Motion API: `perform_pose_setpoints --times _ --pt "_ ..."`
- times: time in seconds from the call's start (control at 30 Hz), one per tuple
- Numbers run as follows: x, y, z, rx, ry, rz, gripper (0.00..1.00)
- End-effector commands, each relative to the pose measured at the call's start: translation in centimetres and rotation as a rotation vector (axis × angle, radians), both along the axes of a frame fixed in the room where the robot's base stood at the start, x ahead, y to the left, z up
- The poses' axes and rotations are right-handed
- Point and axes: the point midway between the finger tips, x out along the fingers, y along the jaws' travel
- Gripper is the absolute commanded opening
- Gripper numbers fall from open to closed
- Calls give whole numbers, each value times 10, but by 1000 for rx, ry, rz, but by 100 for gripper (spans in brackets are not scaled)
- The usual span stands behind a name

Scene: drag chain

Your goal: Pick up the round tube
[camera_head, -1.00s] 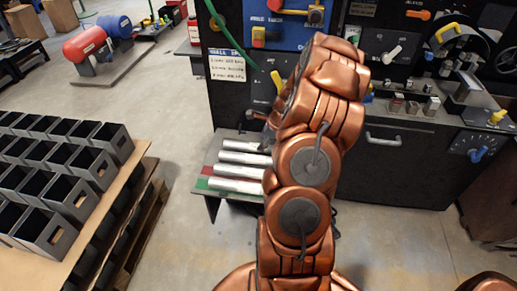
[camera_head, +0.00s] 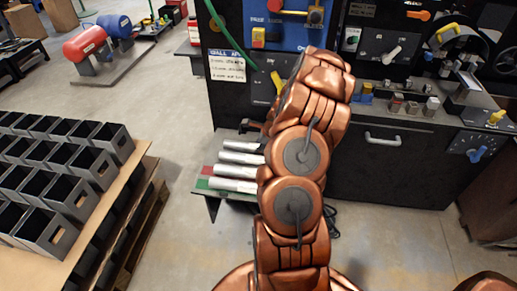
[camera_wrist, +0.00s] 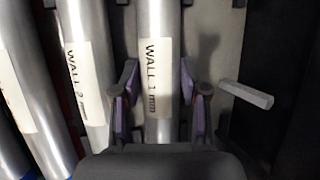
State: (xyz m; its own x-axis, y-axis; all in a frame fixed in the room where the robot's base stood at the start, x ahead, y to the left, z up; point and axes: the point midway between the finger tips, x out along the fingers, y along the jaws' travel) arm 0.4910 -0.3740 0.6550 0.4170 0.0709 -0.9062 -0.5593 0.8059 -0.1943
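Several silver round tubes (camera_head: 236,171) lie side by side on a low shelf at the front of the machine, partly hidden by my arm. In the wrist view, a tube labelled "WALL 1 mm" (camera_wrist: 161,60) runs between the two fingers of my gripper (camera_wrist: 161,105). The fingers stand apart, one on each side of this tube, with a visible gap on both sides. A tube labelled "WALL 2 mm" (camera_wrist: 86,65) lies just left of the left finger. Another labelled tube (camera_wrist: 25,90) is farther left. In the head view my gripper is mostly hidden behind my arm.
A grey rod (camera_wrist: 246,95) sticks out right of the right finger. The black machine (camera_head: 385,165) with its control panel stands behind the shelf. A pallet table with several black bins (camera_head: 75,205) is at left. Open floor (camera_head: 175,230) lies between.

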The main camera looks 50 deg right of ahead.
Motion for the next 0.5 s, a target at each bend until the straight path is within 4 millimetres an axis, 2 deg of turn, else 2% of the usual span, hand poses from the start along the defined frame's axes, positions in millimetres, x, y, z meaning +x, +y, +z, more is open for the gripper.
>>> perform_pose_setpoints --times 0.03,0.37,0.5 --pt "0 0 0 0 0 0 36" --pt "0 0 0 0 0 0 1" --pt "0 0 0 -1 -1 0 0"
